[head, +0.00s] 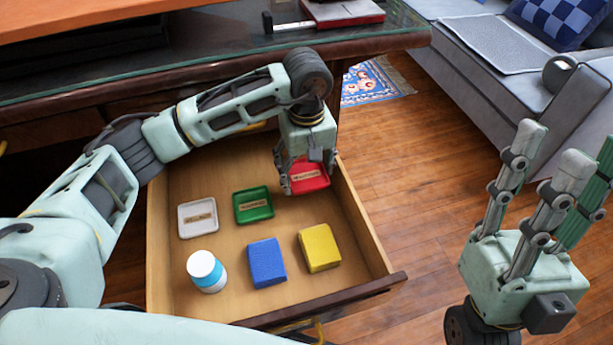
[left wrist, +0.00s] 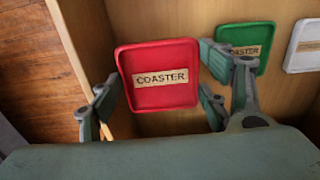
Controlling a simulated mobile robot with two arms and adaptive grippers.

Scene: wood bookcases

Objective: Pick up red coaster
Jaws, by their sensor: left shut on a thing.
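The red coaster (head: 312,178) is at the back right of the open drawer (head: 358,222). My left gripper (head: 306,172) reaches down over it and is shut on it. In the left wrist view the red coaster (left wrist: 160,76), labelled "COASTER", sits between the fingers (left wrist: 160,100), which lie along its left and right sides. I cannot tell whether it still touches the drawer floor. My right gripper (head: 562,165) is at the right, outside the drawer, with its fingers spread, open and empty.
The drawer also holds a green coaster (head: 253,205), a white coaster (head: 197,218), a white and blue bottle (head: 207,272), a blue block (head: 266,263) and a yellow block (head: 320,248). A glass-topped desk (head: 215,50) overhangs the back. Wood floor (head: 420,170) lies clear to the right, before a grey sofa.

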